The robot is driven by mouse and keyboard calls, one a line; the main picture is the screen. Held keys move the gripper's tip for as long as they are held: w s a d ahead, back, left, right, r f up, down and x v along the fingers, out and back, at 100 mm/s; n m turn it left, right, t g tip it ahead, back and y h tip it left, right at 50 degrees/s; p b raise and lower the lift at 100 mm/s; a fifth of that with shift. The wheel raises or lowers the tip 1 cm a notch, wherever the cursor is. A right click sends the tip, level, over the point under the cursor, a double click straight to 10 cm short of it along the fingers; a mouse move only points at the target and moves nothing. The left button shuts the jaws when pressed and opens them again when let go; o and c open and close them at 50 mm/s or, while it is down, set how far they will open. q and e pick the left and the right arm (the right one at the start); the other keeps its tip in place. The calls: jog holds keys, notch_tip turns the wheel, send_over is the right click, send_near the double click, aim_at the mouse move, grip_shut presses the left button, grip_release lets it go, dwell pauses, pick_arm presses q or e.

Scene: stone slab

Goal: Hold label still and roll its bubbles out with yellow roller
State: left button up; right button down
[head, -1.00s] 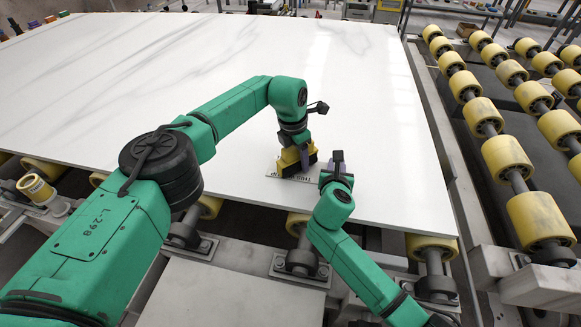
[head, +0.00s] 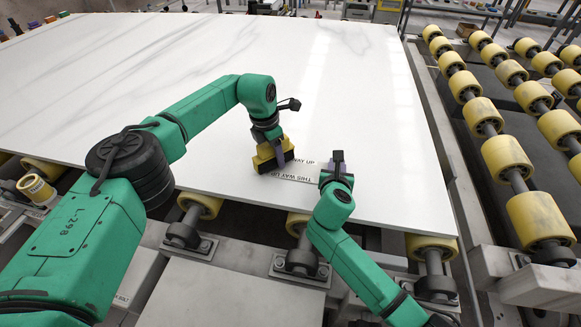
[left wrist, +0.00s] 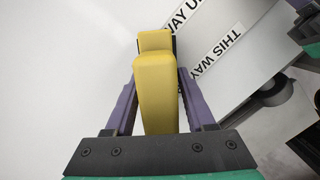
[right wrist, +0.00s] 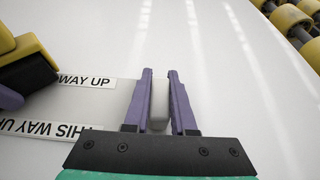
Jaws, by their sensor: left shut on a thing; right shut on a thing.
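My left gripper (head: 268,137) is shut on the yellow roller (head: 270,160), which is down at the slab's surface, left of the label (head: 296,178). The left wrist view shows the yellow body (left wrist: 154,95) between purple fingers; its dark roller part is mostly hidden. The label reads THIS WAY UP; the lettering shows on two strips in the left wrist view (left wrist: 216,54) and the right wrist view (right wrist: 88,81). My right gripper (right wrist: 159,75) is shut on a pale block (right wrist: 158,108) at the label's right end. Whether the block touches the label I cannot tell.
The white stone slab (head: 190,70) is wide and clear beyond the label. Its front edge lies close below the label, above a grey frame with yellow support rollers (head: 298,222). A conveyor of yellow rollers (head: 507,157) runs along the right.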

pick_arm(q)
jog(key=shift+a, duration=0.2)
jog(key=w+a+r, duration=0.1)
jog(key=a+r, duration=0.5)
jog(key=r, duration=0.3)
jog(key=shift+a, duration=0.4)
jog(key=shift+o, duration=1.4)
grip_shut()
